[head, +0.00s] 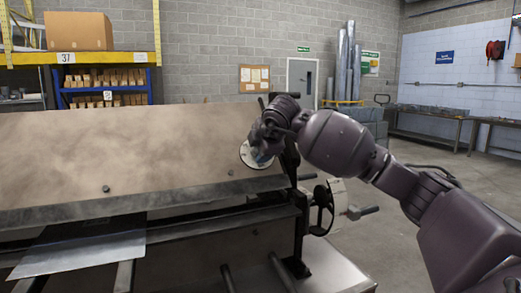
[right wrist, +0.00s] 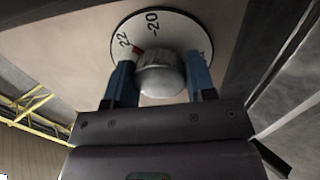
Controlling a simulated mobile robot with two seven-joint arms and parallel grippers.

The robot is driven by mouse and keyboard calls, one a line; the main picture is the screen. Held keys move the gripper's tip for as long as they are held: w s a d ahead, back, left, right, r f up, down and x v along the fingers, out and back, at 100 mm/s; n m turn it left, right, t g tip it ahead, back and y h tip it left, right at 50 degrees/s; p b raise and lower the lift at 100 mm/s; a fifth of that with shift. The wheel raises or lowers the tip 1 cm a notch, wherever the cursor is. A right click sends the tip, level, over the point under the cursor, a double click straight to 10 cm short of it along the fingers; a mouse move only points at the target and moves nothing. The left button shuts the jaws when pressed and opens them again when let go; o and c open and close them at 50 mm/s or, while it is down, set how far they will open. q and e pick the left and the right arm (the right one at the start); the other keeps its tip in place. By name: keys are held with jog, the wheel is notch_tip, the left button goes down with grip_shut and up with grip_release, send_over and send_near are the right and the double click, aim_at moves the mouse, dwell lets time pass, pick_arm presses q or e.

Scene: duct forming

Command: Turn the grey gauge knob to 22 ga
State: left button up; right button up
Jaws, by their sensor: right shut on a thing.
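The grey gauge knob (right wrist: 160,76) sits at the middle of a round white dial (right wrist: 178,24) with black numbers. In the right wrist view 22 and 20 can be read, and another number is mostly hidden at the right. A small red mark shows at the knob's edge, close to the 22. My right gripper (right wrist: 161,82) is shut on the knob, with one blue finger on each side. In the head view the dial (head: 246,155) is on the right end of the machine's tan panel, partly covered by my right gripper (head: 262,152). My left gripper is out of view.
The brake machine's wide panel (head: 110,150) fills the left. A metal sheet (head: 80,255) lies below its front edge. A handwheel (head: 325,207) stands right of the machine. Shelves with boxes (head: 105,78) are behind, and open floor lies at the right.

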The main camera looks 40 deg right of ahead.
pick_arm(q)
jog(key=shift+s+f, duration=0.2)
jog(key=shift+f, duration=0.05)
pick_arm(e)
jog(key=shift+f, duration=0.35)
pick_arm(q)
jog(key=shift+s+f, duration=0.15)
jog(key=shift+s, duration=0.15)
